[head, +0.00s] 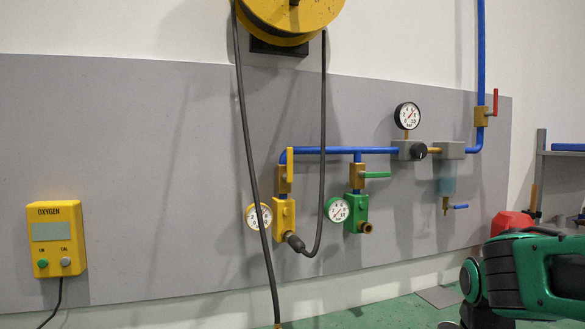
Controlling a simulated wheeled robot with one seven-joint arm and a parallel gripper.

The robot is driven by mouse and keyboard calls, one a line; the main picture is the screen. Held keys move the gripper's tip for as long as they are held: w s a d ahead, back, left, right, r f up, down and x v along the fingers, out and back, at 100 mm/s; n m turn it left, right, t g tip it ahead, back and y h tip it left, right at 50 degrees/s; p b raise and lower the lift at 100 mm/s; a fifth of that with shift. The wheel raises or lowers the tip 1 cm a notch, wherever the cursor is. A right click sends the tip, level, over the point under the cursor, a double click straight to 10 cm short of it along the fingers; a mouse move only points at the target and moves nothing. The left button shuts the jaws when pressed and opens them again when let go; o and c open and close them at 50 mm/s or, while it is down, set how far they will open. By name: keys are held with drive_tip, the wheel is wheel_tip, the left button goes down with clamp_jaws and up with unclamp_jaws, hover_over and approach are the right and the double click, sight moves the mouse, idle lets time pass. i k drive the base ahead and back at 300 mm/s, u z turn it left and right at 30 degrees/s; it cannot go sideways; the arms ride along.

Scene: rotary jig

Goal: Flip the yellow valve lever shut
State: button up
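The yellow valve lever (290,164) stands upright on a brass valve body (282,181) on the wall panel. It runs in line with the vertical drop from the blue pipe. Below the valve is a yellow block (283,214) with a pressure gauge (258,216) on its left and a dark hose coupling (295,242) at its lower right. My gripper is not in view. A green and black part of my arm shows at the lower right, well apart from the lever.
Black hoses (322,130) hang from a yellow reel (288,18), passing left and right of the lever. To the right are a green lever (376,175) lying horizontal and a red lever (495,102) standing upright. A yellow oxygen box (56,238) is at left.

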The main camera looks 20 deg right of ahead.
sight(290, 174)
drive_tip(key=k, duration=1.35)
drive_tip(key=u, duration=0.35)
drive_tip(key=i, duration=0.95)
drive_tip(key=z, duration=0.35)
